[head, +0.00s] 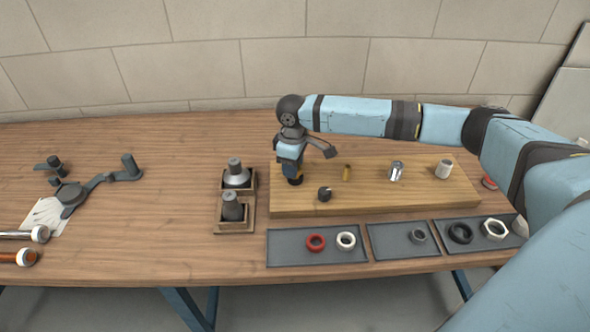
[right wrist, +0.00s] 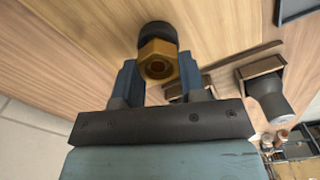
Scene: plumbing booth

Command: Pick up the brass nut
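The brass nut (right wrist: 158,62) shows in the right wrist view as a gold hexagon with a dark hole, between the two fingers of my right gripper (right wrist: 160,78). Both fingers meet its sides, and the gripper looks shut on it. A black round piece (right wrist: 157,32) is directly behind the nut, and I cannot tell if they are joined. In the head view my right gripper (head: 294,174) points down at the left end of the wooden board (head: 400,196). The nut is hidden there by the gripper.
On the board stand a dark fitting (head: 324,194), a brass piece (head: 347,172), a chrome fitting (head: 397,171) and a white fitting (head: 444,168). Grey trays (head: 285,245) with rings lie in front. Two grey cones in wooden holders (head: 236,226) stand left of the board.

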